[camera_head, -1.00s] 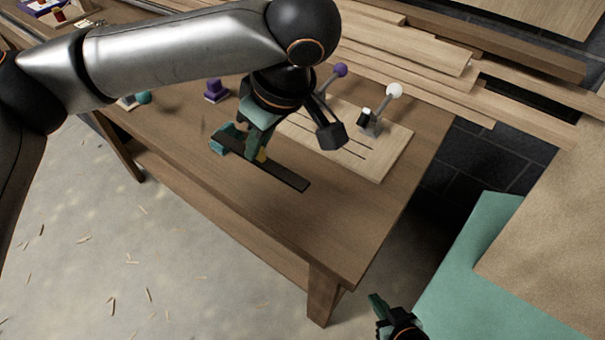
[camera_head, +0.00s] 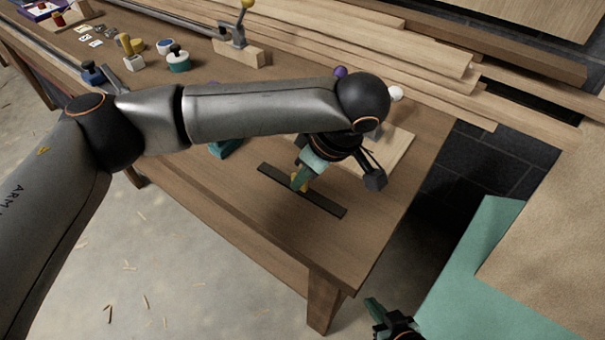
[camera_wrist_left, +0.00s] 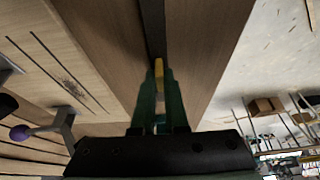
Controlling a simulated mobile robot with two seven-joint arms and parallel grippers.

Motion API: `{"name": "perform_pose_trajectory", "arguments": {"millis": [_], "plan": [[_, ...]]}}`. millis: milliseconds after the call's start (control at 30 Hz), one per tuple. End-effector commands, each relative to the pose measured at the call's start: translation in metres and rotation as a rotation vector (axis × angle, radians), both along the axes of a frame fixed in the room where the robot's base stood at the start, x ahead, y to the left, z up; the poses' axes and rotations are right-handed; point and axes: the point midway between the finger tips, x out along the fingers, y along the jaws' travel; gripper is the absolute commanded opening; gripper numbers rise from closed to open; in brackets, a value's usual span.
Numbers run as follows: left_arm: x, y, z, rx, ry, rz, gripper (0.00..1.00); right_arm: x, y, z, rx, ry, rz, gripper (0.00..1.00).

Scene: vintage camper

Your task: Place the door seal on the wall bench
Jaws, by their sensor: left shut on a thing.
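A long, thin dark strip, which I take to be the door seal (camera_head: 325,203), is at the right part of the wooden wall bench (camera_head: 235,220). My left gripper (camera_head: 300,182) is shut on the strip near its middle, at a small yellow piece (camera_head: 296,178). In the left wrist view, the dark strip (camera_wrist_left: 152,30) runs away from the closed green fingers (camera_wrist_left: 160,105). The strip is close over the bench top; I cannot tell whether it touches. My right gripper (camera_head: 385,322) is at the bottom, partly cut off, apart from the strip.
A teal block (camera_head: 224,147) sits on the bench behind my left arm. A pale grooved board (camera_head: 393,152) with knobbed clamps is behind my left gripper. Planks (camera_head: 430,60) lie along the back. Small jars stand at the back left. The front right bench top is clear.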

Motion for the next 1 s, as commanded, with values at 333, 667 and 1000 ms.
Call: {"name": "perform_pose_trajectory", "arguments": {"millis": [333, 667, 1000], "plan": [[0.0, 0.0, -0.002, 0.0, 0.0, 0.0, 0.28, -0.002, -0.002, -0.001, -0.003, 0.004, -0.003, 0.0], [0.0, 0.0, -0.002, 0.0, 0.0, 0.0, 0.41, -0.005, -0.002, -0.003, -0.003, 0.01, -0.004, 0.0], [-0.009, -0.013, 0.037, -0.001, -0.002, -0.002, 0.41, -0.005, -0.002, 0.0, -0.003, 0.009, -0.004, 0.0]]}}
